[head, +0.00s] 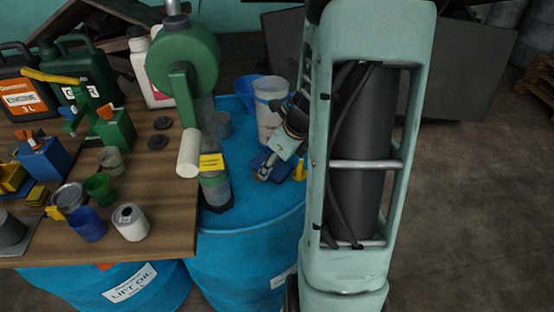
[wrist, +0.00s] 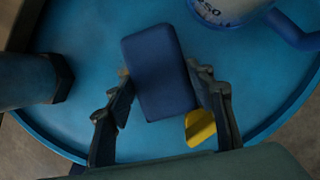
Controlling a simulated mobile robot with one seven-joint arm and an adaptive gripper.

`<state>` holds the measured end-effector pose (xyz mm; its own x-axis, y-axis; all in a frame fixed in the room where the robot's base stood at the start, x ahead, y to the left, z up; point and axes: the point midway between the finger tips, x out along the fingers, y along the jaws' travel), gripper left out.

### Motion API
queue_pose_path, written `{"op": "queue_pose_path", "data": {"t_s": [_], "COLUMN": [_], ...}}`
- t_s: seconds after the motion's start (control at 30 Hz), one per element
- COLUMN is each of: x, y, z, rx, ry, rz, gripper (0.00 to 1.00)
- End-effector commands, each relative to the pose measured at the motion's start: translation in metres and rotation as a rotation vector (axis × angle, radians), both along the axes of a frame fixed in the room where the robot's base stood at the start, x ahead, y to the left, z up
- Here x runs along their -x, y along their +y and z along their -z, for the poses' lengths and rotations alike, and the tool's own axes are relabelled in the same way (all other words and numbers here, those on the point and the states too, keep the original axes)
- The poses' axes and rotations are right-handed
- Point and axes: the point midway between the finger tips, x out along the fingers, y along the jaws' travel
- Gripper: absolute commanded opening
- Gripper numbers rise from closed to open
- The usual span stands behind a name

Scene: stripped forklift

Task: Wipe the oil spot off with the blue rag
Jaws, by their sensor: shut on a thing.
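My gripper (wrist: 158,85) is shut on a dark blue, block-shaped thing, which I take for the blue rag (wrist: 160,70). The rag sits between the two fingers, slightly tilted in the wrist view, over the blue drum top (wrist: 90,45). I cannot tell whether it touches the drum. In the head view, my gripper (head: 272,166) is over the right part of the drum top (head: 240,222), with the rag (head: 259,160) partly hidden by it. I cannot make out an oil spot in either view.
A yellow piece (wrist: 201,127) lies beside the right finger. A white container (head: 270,112) and a blue vessel (head: 244,88) stand behind my gripper. A green crank pump (head: 183,60) rises left of it. A wooden table (head: 165,205) with several cans and bottles adjoins the drum.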

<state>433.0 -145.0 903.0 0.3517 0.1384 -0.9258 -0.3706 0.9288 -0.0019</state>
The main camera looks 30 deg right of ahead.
Motion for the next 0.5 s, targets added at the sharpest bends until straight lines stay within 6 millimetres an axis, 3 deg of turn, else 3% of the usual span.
{"op": "queue_pose_path", "data": {"t_s": [0.5], "x": [-0.013], "y": [0.034], "z": [-0.003], "rx": [-0.006], "ry": [0.001], "rz": [-0.011], "gripper": [0.11]}}
